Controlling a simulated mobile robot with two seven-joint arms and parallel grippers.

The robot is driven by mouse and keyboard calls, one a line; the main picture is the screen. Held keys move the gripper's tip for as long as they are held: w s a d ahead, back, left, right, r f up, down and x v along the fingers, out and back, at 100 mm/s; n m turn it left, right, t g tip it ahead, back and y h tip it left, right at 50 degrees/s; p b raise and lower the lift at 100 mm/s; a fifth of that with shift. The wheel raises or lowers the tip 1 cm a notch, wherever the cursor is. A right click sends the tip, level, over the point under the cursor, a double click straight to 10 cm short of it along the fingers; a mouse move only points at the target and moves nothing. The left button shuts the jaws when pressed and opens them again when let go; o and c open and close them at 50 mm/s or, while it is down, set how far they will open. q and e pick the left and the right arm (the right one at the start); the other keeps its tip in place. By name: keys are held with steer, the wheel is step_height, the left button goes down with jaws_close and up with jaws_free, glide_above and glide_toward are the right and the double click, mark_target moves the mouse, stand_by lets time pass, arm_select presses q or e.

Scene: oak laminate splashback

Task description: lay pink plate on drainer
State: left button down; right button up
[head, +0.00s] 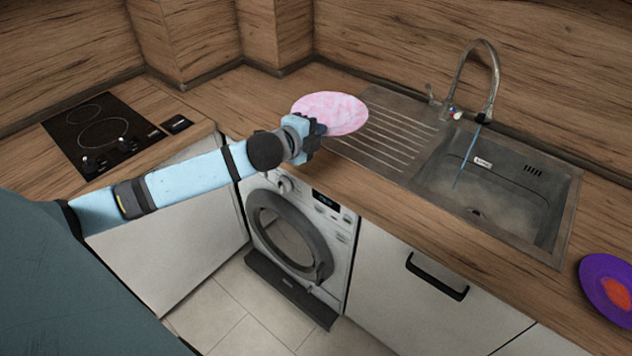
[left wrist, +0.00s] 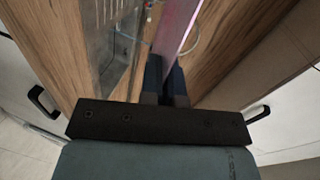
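The pink plate (head: 330,112) is in the head view at the left end of the ridged metal drainer (head: 398,137). My left gripper (head: 316,134) is shut on the plate's near edge. In the left wrist view the plate (left wrist: 179,28) shows edge-on between the fingers of my left gripper (left wrist: 166,88). The plate overlaps the worktop and the drainer's left edge in the picture. The gap below it cannot be told. The gripper hides part of the plate's near rim. My right gripper is not in view.
The sink (head: 490,185) with a curved tap (head: 492,75) adjoins the drainer on the right. A purple plate with an orange centre (head: 597,285) lies on the worktop at far right. A black hob (head: 100,130) is at left. The drainer's ridges look clear.

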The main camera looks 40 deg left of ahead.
arm_select(q)
step_height(320, 180, down, 19)
steer(key=shift+b, duration=0.35)
steer(key=shift+f, duration=0.15)
steer(key=c, duration=1.4)
jaws_free()
steer(key=shift+o, duration=0.2)
